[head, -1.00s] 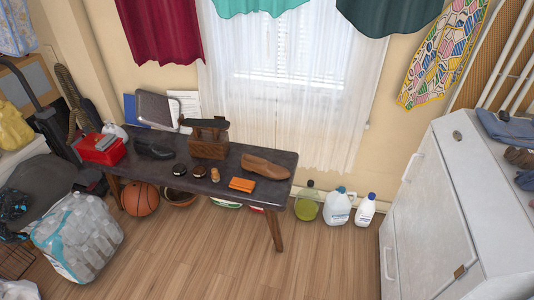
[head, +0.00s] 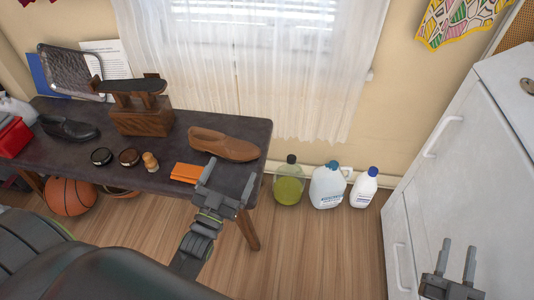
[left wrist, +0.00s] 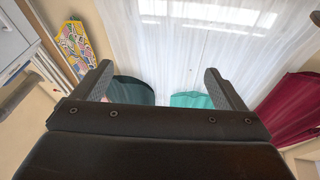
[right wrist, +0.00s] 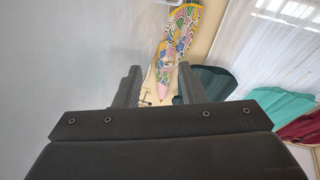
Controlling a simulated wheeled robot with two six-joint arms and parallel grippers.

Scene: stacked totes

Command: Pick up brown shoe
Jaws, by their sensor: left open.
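The brown shoe (head: 223,144) lies on the dark table (head: 80,174) near its right end, in the head view. My left gripper (head: 228,178) is open and empty, in front of the shoe at the table's front right corner, apart from the shoe. Its open fingers also show in the left wrist view (left wrist: 158,88), with nothing between them. My right gripper (head: 458,258) is at the lower right of the head view, by the white cabinet, far from the shoe. Its fingers are apart and empty in the right wrist view (right wrist: 153,86).
Bottles (head: 327,187) stand on the floor to the right. A white cabinet (head: 455,170) is at right.

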